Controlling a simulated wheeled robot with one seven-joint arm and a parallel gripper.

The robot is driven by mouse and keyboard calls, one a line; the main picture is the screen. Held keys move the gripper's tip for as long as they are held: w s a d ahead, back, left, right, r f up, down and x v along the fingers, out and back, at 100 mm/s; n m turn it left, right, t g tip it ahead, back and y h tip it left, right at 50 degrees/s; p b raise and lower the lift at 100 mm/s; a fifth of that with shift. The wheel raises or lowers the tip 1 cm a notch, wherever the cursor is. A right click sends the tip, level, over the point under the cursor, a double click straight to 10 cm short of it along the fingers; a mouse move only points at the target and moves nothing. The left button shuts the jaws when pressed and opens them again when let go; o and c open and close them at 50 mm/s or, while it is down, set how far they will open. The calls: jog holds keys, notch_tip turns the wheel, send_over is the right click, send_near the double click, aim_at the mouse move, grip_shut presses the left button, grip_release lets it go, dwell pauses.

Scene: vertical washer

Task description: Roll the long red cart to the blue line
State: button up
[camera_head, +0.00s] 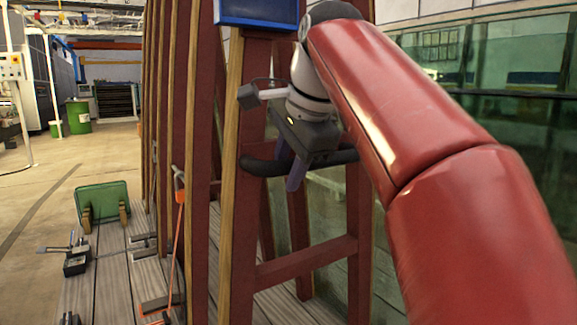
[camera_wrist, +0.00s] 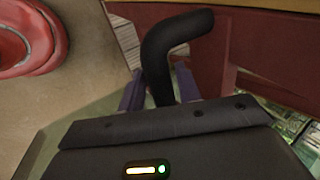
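The long red cart (camera_head: 302,262) is a tall frame of red beams with wooden edge strips, filling the middle of the head view. A black curved handle (camera_head: 262,166) sticks out from its near end. My gripper (camera_head: 290,170) points down at this handle. In the wrist view, the handle (camera_wrist: 176,38) bends down between my two purple fingers (camera_wrist: 160,88). The fingers stand apart on either side of it, and I see no clear grip. The lower part of the handle is hidden behind the gripper body. I cannot make out a blue line in either view.
A glass wall (camera_head: 510,90) runs along the right. At left, a green tilted platform (camera_head: 102,202) and small dark devices (camera_head: 76,262) stand on or by the slatted cart deck (camera_head: 110,275). Open concrete floor (camera_head: 50,190) lies further left. A green bin (camera_head: 78,117) stands at the back.

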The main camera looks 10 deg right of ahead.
grip_shut()
